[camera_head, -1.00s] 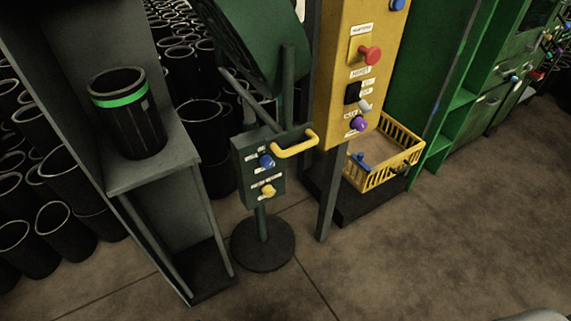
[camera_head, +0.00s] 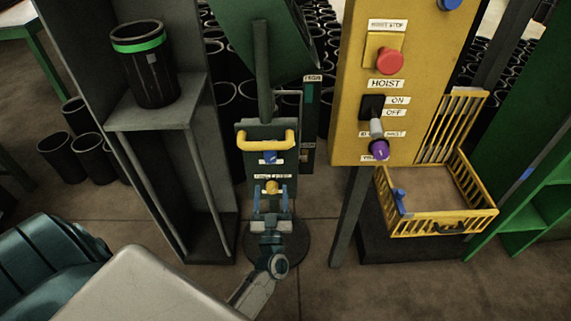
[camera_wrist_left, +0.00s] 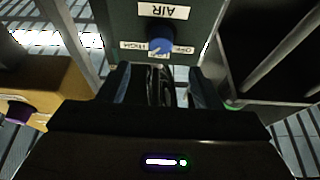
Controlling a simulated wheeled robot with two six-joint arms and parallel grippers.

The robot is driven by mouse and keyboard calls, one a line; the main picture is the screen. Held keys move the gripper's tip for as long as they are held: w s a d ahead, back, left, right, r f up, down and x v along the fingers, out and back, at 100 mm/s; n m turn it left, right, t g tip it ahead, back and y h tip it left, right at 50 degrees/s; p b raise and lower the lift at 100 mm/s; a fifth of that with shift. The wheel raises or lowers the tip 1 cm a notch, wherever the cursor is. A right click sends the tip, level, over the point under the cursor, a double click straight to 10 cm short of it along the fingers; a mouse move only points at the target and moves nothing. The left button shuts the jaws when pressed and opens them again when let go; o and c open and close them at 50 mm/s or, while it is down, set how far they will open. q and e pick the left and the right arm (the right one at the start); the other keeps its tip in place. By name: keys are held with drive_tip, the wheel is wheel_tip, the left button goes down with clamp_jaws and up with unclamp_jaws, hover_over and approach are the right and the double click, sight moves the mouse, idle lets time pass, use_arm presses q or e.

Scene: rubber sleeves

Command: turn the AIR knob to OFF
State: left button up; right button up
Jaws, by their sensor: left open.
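The AIR knob (camera_wrist_left: 161,43) is a round blue knob on a dark green panel. It sits beside the AIR label (camera_wrist_left: 163,11), which reads upside down in the left wrist view, with an OFF mark at right and another mark at left. A pale pointer on it seems to slant to the lower left; its exact setting is unclear. In the head view a blue knob (camera_head: 270,157) sits under a yellow handle (camera_head: 268,141), above a yellow knob (camera_head: 272,187). My left gripper (camera_head: 270,200) is open and empty, in front of the panel's lower part, apart from the blue knob.
A yellow hoist post (camera_head: 355,75) with a red button (camera_head: 390,60) and a purple knob (camera_head: 379,150) stands right of the panel. A grey shelf (camera_head: 190,103) holding a black sleeve (camera_head: 152,72) stands left.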

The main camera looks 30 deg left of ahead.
sight(271, 161)
use_arm(q)
drive_tip(key=p+x, duration=0.1)
drive_tip(key=x, duration=0.8)
drive_tip(key=shift+w+a, duration=0.25)
drive_tip(key=shift+w, duration=0.05)
drive_tip(key=shift+r, duration=0.1)
use_arm(e)
drive_tip(key=x, duration=0.3)
drive_tip(key=shift+s+f, duration=0.25)
drive_tip(key=shift+f, duration=0.1)
use_arm(q)
drive_tip(key=shift+c, duration=1.4)
drive_tip(key=c, duration=0.7)
use_arm(e)
drive_tip(key=shift+w+r, duration=0.15)
